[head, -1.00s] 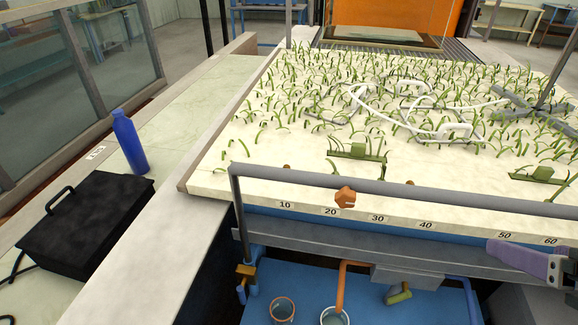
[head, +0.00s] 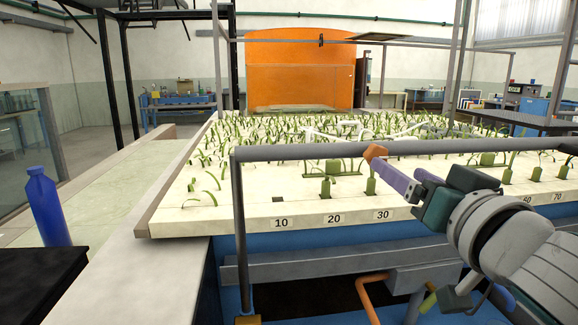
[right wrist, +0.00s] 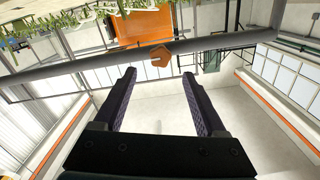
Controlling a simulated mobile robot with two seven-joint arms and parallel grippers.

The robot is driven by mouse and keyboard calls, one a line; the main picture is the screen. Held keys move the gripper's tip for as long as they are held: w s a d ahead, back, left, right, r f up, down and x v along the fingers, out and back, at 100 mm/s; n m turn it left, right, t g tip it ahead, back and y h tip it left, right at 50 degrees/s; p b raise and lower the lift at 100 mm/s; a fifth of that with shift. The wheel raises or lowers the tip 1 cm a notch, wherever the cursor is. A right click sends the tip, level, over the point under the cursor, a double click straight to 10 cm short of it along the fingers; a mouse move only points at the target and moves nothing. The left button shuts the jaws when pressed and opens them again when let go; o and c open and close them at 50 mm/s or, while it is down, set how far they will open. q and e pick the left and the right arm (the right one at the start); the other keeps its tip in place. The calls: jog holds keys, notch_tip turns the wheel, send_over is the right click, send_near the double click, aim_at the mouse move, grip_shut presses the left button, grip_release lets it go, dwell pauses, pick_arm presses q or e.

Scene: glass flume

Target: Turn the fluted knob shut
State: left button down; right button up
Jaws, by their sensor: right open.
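The fluted knob is a small orange, lobed knob (head: 375,152) on the grey rail along the flume's front edge. In the right wrist view the knob (right wrist: 160,56) shows against the rail, just beyond the fingertips and roughly centred between them. My right gripper (head: 402,178) has purple fingers and is open and empty, close to the knob on its right side in the head view. In the right wrist view its two fingers (right wrist: 159,75) stand wide apart, with no contact on the knob visible. My left gripper is not in view.
The grey rail (head: 300,153) runs across in front of the cream bed (head: 235,222) with its green plants. An orange pipe (head: 366,298) and a green-handled valve (head: 428,303) sit below. A blue bottle (head: 47,205) stands at the left beside a black box (head: 35,275).

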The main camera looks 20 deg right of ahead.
aim_at(374, 155)
jog(key=b+x, duration=0.1)
jog(key=x, duration=0.6)
grip_shut()
dwell(0.5)
